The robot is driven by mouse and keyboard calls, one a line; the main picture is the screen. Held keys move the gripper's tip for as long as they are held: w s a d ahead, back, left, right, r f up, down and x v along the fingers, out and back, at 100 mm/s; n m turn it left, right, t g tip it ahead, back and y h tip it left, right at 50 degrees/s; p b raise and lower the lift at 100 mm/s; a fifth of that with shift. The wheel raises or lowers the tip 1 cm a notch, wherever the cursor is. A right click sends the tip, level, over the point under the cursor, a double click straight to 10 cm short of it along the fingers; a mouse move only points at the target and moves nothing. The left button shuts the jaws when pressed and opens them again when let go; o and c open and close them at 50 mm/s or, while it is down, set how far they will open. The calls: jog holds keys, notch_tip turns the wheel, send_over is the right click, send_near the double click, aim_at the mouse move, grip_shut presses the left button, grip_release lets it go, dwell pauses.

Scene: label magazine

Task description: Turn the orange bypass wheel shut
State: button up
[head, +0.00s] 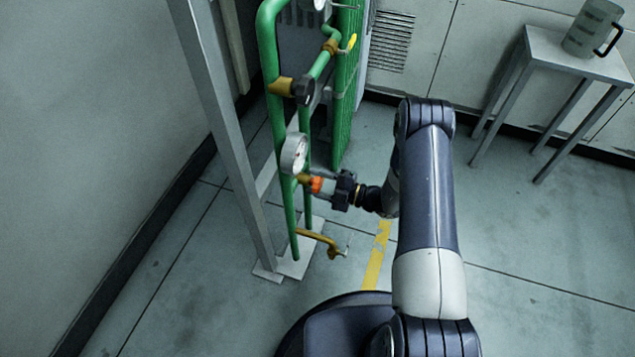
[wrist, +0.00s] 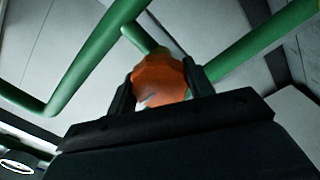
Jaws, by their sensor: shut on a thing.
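The orange bypass wheel (head: 316,184) sits on the green pipework, just below a round white gauge. In the wrist view the orange wheel (wrist: 160,80) shows up close as a rounded knob with a dark mark on its face. My gripper (head: 324,186) reaches it from the right in the head view. In the wrist view my gripper (wrist: 158,86) has one finger on each side of the wheel, shut on it. The wheel's far side and its stem are mostly hidden.
The gauge (head: 294,153) is close above my gripper. A brass valve with a black knob (head: 303,91) is higher up, and a brass tap (head: 320,240) is below. A grey post (head: 228,130) stands left. A side table (head: 575,55) with a jug (head: 592,28) stands back right.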

jog(key=o, duration=1)
jog(key=shift+c, duration=0.2)
jog(key=p+v, duration=0.1)
jog(key=v, duration=0.9)
jog(key=shift+d+p, duration=0.35)
jog(key=shift+d, duration=0.05)
jog(key=shift+s+a, duration=0.1)
jog(key=shift+a, duration=0.05)
jog(key=b+x, duration=0.1)
jog(key=x, duration=0.9)
jog(key=shift+a+b, duration=0.35)
jog(key=shift+b, duration=0.05)
jog(key=shift+d, duration=0.1)
